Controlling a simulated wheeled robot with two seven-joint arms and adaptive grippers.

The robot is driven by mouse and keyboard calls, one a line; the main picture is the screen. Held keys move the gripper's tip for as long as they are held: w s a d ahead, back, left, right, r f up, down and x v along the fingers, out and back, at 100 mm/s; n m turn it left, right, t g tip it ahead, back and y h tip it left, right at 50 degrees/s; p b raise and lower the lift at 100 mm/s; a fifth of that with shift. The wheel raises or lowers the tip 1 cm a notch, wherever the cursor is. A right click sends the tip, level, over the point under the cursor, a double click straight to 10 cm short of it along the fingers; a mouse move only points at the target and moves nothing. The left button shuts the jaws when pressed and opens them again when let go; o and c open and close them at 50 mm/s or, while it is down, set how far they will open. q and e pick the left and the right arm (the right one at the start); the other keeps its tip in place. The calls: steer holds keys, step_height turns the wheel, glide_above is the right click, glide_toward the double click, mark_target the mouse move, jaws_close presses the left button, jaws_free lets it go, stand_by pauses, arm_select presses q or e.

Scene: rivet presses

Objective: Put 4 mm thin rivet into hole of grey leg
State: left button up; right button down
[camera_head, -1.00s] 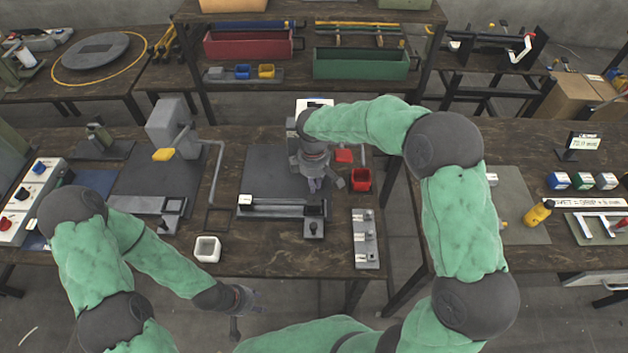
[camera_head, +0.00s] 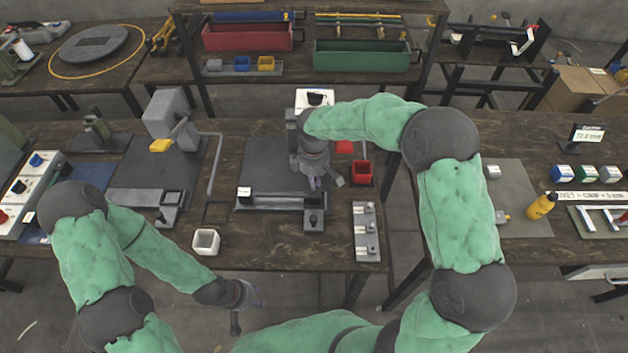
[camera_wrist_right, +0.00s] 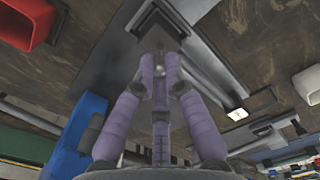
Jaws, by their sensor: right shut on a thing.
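My right gripper (camera_head: 314,184) is over the dark mat of the middle press, just behind a long grey bar (camera_head: 275,202) that I take for the grey leg. In the right wrist view its purple fingers (camera_wrist_right: 160,75) come together on something small and dark. I cannot clearly make out the rivet between them. The bar lies along the mat's front edge and shows as a pale strip (camera_wrist_right: 205,60) in the right wrist view. Its hole is not visible. My left gripper (camera_head: 250,295) hangs in front of the table edge, its fingers unclear.
A red bin (camera_head: 361,172) stands right of the press, with a grey labelled strip of small holders (camera_head: 366,232) in front of it. A white open box (camera_head: 206,241) sits front left. Another press (camera_head: 165,115) stands farther left.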

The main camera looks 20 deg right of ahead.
steer(key=shift+p, duration=0.45)
stand_by(1.1)
steer(key=shift+f+b, duration=1.1)
steer(key=shift+f, duration=0.85)
steer(key=c, duration=1.2)
jaws_free()
steer(key=shift+s, duration=0.1)
steer(key=r, duration=1.2)
steer(key=shift+w+r, duration=0.1)
steer(key=shift+w, duration=0.1)
